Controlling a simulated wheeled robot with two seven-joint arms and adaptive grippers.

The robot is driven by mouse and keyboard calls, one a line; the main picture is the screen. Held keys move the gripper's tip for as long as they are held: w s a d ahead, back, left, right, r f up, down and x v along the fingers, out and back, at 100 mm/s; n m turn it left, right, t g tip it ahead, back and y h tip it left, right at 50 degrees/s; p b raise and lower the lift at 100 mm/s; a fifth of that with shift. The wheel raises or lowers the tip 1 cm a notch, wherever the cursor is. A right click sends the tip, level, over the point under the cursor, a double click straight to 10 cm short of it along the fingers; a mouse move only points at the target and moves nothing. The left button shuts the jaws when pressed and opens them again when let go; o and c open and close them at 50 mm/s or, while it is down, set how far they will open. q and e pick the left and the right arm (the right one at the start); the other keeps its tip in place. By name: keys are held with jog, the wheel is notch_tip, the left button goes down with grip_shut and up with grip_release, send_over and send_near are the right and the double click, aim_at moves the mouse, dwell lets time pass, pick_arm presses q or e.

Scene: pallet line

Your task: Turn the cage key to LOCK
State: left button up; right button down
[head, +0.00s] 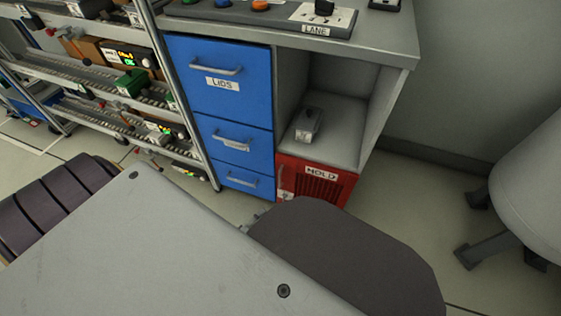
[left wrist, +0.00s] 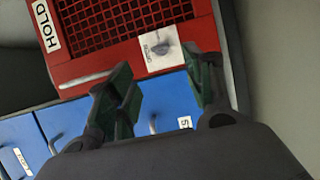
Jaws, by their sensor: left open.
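The red cage (head: 340,190) with a HOLD label sits at the bottom of the bench unit in the head view. It fills the top of the left wrist view (left wrist: 130,62), with dark mesh in its front. A pale key plate (left wrist: 173,58) on the cage front carries a small grey key (left wrist: 160,48); its lettering is too small to read surely. My left gripper (left wrist: 163,72) is open and empty, its green fingers on either side of the plate and apart from the key. In the head view my arm hides most of it. My right gripper is not in view.
Blue drawers (head: 218,85), one labelled LIDS, stand left of the cage. A grey box (head: 308,124) lies on the open shelf above it. A loaded rack (head: 120,75) is at the left. A rounded grey object on feet (head: 530,170) is at the right, with floor between.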

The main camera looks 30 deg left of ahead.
pick_arm(q)
jog(key=w+d+b, duration=0.1)
jog(key=w+b, duration=0.1)
jog(key=w, duration=0.8)
jog(key=shift+w+d, duration=0.35)
jog(key=c, duration=1)
